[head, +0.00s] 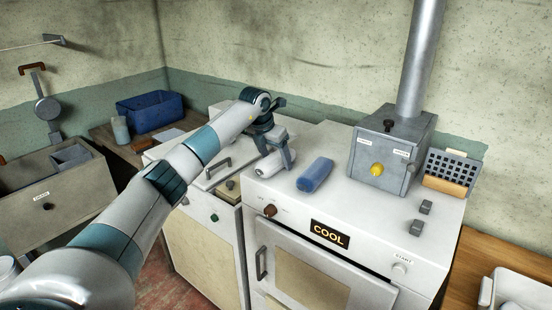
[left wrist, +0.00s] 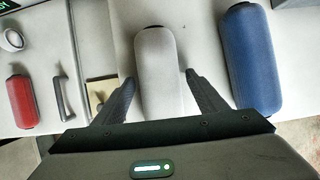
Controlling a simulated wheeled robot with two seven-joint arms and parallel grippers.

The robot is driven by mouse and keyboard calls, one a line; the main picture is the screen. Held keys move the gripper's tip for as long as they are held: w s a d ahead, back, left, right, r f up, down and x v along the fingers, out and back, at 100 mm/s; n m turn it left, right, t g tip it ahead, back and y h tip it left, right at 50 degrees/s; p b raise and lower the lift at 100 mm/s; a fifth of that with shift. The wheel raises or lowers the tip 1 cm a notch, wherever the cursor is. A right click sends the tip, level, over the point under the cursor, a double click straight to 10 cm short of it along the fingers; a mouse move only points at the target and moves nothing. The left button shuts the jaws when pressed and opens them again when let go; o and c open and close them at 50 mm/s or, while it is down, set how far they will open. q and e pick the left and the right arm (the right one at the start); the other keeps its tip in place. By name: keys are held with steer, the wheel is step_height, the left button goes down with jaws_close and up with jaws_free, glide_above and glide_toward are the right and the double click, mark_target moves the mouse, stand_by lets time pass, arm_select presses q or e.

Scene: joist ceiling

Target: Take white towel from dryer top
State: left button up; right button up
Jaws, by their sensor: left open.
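The white towel (head: 268,166) is a rolled cylinder lying on the white top of the dryer (head: 331,141), near its left edge. In the left wrist view the white towel (left wrist: 158,60) lies between the two fingers, with a gap showing at each side. My left gripper (head: 277,156) is open and points down over the towel, hiding part of it in the head view. In the left wrist view my left gripper (left wrist: 160,79) has its fingers spread around the towel's near part. My right gripper is not in view.
A rolled blue towel (head: 315,175) lies just right of the white one. A grey metal box (head: 387,145) with a flue pipe (head: 419,60) stands further right on the dryer. A red roll (left wrist: 23,101) and a handle (left wrist: 62,97) show left in the wrist view.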

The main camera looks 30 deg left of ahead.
arm_select(q)
steer(key=shift+f, duration=0.15)
stand_by(0.3)
steer(key=c, duration=1.2)
